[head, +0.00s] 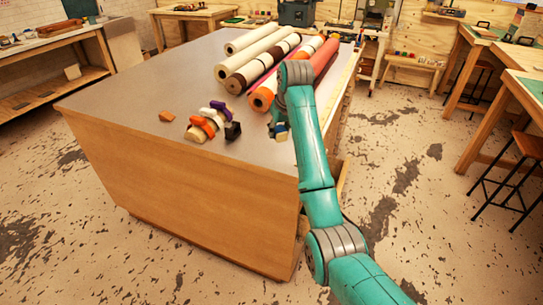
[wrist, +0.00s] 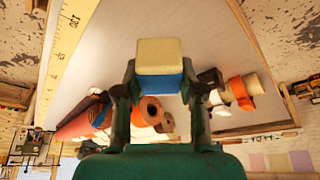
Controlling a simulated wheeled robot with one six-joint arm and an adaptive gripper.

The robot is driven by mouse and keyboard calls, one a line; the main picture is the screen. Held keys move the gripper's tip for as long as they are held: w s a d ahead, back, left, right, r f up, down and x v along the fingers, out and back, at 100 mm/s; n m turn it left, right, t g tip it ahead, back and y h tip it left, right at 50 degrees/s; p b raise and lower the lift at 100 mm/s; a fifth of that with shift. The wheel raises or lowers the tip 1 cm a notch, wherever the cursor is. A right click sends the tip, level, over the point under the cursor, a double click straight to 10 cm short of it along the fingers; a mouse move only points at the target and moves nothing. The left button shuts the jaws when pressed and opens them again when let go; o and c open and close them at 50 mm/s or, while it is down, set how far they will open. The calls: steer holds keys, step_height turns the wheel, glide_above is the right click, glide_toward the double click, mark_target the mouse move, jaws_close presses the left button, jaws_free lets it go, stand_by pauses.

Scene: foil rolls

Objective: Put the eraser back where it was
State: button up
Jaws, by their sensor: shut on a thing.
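My gripper (wrist: 159,82) is shut on the eraser (wrist: 160,56), a cream block with a blue band, and its fingers press on both sides. In the head view the eraser (head: 281,135) shows small below my gripper (head: 278,126), near the table's right front corner, partly hidden by my arm. I cannot tell whether the eraser touches the tabletop (head: 140,100).
Several rolls (head: 255,65) lie along the back right of the table. A yellow ruler (wrist: 66,40) lies along one edge. The table's left is clear.

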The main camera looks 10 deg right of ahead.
mark_target(277, 155)
step_height(277, 155, down, 8)
steer(key=shift+r, duration=0.15)
stand_by(0.4)
steer(key=o, duration=1.1)
